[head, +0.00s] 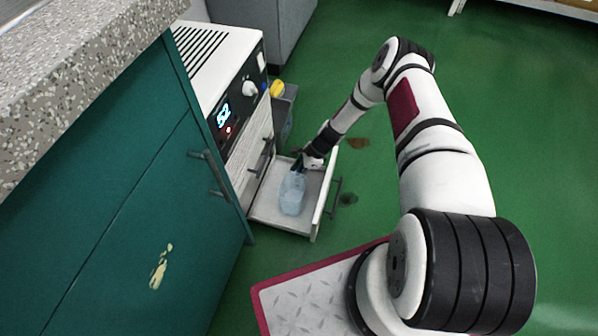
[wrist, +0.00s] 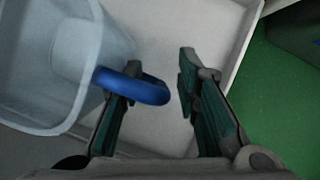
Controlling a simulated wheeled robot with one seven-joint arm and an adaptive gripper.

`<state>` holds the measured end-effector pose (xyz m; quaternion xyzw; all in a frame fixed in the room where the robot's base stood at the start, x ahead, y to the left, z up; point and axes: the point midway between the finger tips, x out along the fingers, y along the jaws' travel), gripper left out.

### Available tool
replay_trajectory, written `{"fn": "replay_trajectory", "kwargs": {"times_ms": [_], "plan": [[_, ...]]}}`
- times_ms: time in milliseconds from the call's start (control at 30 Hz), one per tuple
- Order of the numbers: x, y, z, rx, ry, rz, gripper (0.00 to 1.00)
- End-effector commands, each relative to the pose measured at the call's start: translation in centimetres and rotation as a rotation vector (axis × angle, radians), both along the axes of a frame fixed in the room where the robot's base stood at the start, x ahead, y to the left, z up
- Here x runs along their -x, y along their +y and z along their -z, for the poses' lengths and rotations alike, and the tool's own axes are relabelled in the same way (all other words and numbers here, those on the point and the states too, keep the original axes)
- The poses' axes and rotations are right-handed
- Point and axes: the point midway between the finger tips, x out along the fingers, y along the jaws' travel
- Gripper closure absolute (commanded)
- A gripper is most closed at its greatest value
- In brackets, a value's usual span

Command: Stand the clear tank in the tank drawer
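The clear tank (head: 292,193) is inside the open white tank drawer (head: 326,200), towards its middle. In the wrist view the tank (wrist: 65,65) fills the upper left, with its blue handle (wrist: 150,91) reaching right over the pale drawer floor (wrist: 220,30). My gripper (head: 301,164) is at the drawer's far end, beside the tank. In the wrist view my gripper (wrist: 160,64) has its fingers apart. The left finger overlaps the handle and the handle's end lies between the fingers, unclamped. The tank's exact tilt is hard to tell.
The drawer belongs to a white machine (head: 225,75) with a lit display. A teal cabinet (head: 130,200) with a speckled top stands at left. A grey bin with a yellow item (head: 277,89) is beyond the drawer. The green floor at right is mostly clear, with dark stains.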

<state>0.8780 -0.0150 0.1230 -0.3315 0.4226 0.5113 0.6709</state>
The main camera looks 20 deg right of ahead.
Motion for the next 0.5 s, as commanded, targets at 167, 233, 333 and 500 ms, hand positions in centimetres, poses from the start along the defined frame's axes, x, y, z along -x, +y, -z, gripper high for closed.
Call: {"fn": "replay_trajectory", "kwargs": {"times_ms": [167, 233, 333, 500], "plan": [[0.0, 0.0, 0.0, 0.0, 0.0, 0.0, 0.71], [0.0, 0.0, -0.2, 0.0, 0.0, 0.0, 0.71], [0.0, -0.3, -1.1, 0.0, -0.001, 0.0, 0.71], [0.3, -1.6, -4.0, 0.0, -0.001, 0.003, 0.71]]}}
